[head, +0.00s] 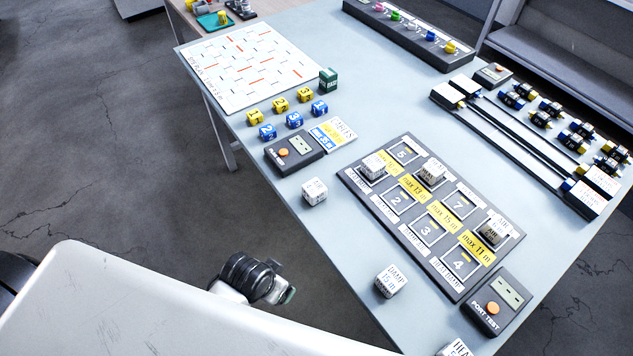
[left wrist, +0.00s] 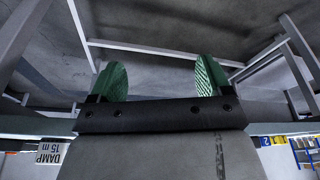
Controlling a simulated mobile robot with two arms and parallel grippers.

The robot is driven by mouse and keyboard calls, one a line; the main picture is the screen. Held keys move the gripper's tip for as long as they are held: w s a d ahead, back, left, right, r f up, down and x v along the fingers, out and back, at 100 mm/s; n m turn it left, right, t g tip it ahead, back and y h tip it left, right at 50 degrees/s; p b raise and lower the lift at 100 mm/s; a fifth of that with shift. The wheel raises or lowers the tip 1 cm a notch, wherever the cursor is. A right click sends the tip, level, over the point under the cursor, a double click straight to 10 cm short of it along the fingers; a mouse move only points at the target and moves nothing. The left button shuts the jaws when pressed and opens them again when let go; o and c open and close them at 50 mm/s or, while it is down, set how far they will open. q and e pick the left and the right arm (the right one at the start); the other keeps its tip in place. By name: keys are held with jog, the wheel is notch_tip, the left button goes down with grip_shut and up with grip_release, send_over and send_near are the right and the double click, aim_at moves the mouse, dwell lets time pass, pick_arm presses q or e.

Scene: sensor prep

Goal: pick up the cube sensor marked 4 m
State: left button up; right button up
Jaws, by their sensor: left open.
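Three white cube sensors stand loose on the table in the head view: one left of the slotted board (head: 314,191), one reading "DAMP 15 m" (head: 391,281), and one cut off at the bottom edge (head: 455,348). Other white cubes sit on the board (head: 373,168) (head: 432,174) (head: 494,229). I cannot make out "4 m" on any cube. My left gripper (head: 287,296) is low beside the table's near edge, apart from all cubes. In the left wrist view its green fingers (left wrist: 160,78) are spread and empty. The "DAMP 15 m" cube also shows there (left wrist: 50,153).
The dark slotted board (head: 405,240) has numbered slots and yellow labels. A port tester (head: 496,303) and another meter (head: 295,150) lie nearby. Yellow and blue number cubes (head: 281,104) stand farther back. Black rails (head: 520,140) lie at right. The table (head: 350,245) is clear between the loose cubes.

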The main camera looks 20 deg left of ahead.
pick_arm(q)
jog(key=w+d+r+m+g+h+p, duration=0.1)
jog(key=w+d+r+m, duration=0.45)
jog(key=r+m, duration=0.2)
jog(key=w+d+r+m+h+p, duration=0.1)
jog(key=w+d+r+m+h, duration=0.1)
jog(key=w+d+r+m, duration=0.35)
notch_tip(320, 180, up, 5)
jog(key=m+g+y, duration=0.2)
jog(key=m+y, duration=0.2)
jog(key=m, duration=0.5)
send_over(314, 187)
notch_tip(314, 187, down, 5)
jog(key=shift+p, duration=0.45)
jog(key=shift+f+p, duration=0.55)
jog(key=shift+f, duration=2.2)
jog(key=shift+c, duration=0.4)
